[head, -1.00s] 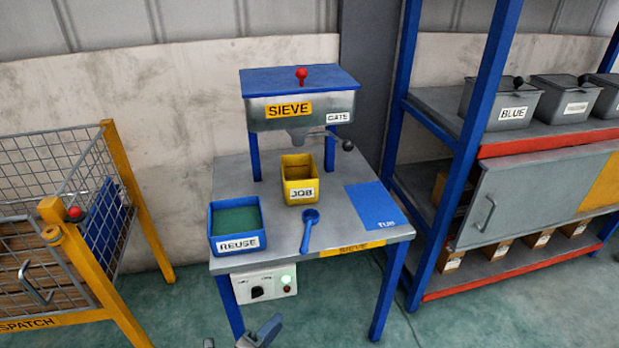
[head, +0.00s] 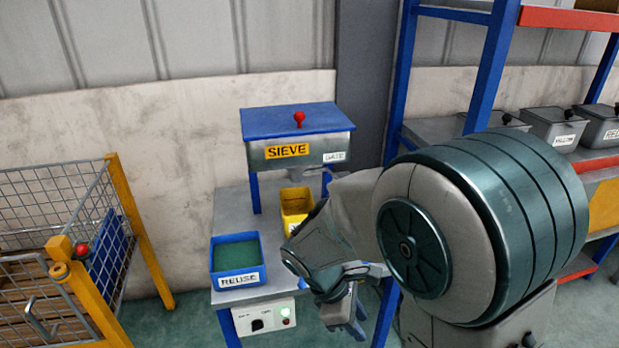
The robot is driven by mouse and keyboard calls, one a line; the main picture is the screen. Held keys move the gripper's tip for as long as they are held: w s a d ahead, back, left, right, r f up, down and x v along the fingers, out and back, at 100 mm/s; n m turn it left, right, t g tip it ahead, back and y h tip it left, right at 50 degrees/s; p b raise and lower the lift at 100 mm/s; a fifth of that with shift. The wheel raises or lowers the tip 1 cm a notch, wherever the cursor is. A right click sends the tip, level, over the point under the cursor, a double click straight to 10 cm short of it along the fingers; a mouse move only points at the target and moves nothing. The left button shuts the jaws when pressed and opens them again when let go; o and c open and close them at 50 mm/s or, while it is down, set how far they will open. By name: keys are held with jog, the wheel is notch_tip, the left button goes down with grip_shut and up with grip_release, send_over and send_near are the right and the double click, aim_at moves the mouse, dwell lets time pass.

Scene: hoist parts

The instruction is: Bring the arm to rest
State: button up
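My gripper (head: 350,326) is low in front of the sieve table, at the end of my arm, which fills the right middle of the head view. Its fingers are small and partly hidden, so I cannot tell whether they are open or shut. The sieve (head: 297,137) stands at the back of the table with its blue lid on and a red knob on top. The yellow bin (head: 296,207) sits under the sieve, partly behind my arm.
A wire cage (head: 50,209) with yellow posts stands to the left. A blue-framed rack (head: 493,62) with grey lidded bins (head: 553,127) stands to the right, partly behind my arm. A control box (head: 265,316) hangs below the table's front edge. Floor shows between cage and table.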

jog(key=s+d+r+m+t+y+p, duration=0.1)
jog(key=s+d+r+m+t+y, duration=0.1)
jog(key=r+m, duration=0.5)
jog(key=s+d+r+m+t+y+p, duration=0.1)
jog(key=s+d+r+m+y+p, duration=0.1)
jog(key=r+m, duration=0.5)
jog(key=shift+s+d+r+m+t+y+p, duration=0.3)
jog(key=shift+s+d+m+t+y, duration=0.1)
jog(key=shift+s+d+m+y, duration=0.45)
